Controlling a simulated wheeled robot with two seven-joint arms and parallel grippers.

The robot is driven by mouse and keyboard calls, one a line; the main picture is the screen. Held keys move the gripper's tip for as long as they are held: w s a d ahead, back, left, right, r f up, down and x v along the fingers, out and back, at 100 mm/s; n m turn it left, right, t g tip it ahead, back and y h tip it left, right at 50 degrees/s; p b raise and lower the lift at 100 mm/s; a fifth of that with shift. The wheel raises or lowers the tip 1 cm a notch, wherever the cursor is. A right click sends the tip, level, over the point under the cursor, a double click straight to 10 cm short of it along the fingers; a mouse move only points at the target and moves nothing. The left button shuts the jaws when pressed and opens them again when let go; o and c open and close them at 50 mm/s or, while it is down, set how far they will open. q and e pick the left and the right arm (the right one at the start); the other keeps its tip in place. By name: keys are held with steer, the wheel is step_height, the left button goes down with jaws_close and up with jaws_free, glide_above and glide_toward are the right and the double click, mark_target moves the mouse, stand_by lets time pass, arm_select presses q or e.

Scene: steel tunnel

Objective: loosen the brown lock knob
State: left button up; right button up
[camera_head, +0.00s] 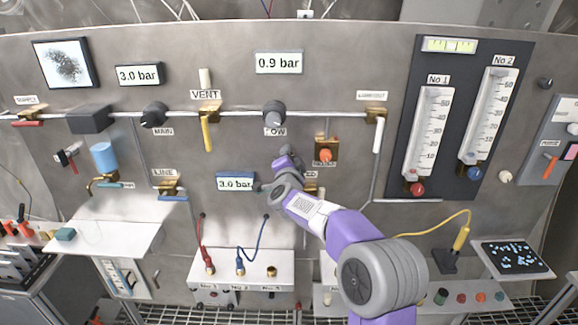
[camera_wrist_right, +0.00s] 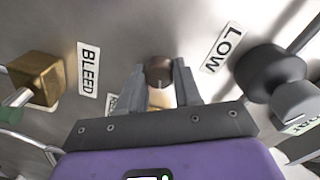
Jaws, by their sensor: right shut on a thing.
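The brown lock knob (camera_wrist_right: 159,70) shows in the right wrist view, a small round dark-brown cap between my fingertips. My right gripper (camera_wrist_right: 160,82) is shut on it, one finger on each side. In the head view my right gripper (camera_head: 287,158) reaches the panel just below the black LOW knob (camera_head: 274,113); the brown knob is hidden behind it there. The LOW knob (camera_wrist_right: 271,72) also shows at the right of the wrist view, apart from my fingers. My left gripper is in neither view.
A brass valve (camera_wrist_right: 36,78) beside the BLEED label stands left of my gripper in the wrist view. In the head view an orange knob (camera_head: 325,155) on a brass block is close to my right. A 3.0 bar display (camera_head: 235,182) is at lower left, a 0.9 bar display (camera_head: 278,63) above.

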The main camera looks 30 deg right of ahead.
steer(key=shift+m+b, duration=1.2)
steer(key=shift+m, duration=0.7)
steer(key=o, duration=1)
steer(key=shift+o, duration=0.2)
steer(key=shift+s+a, duration=0.1)
steer(key=v, duration=0.7)
steer(key=shift+b, duration=0.3)
steer(key=shift+s+a, duration=0.1)
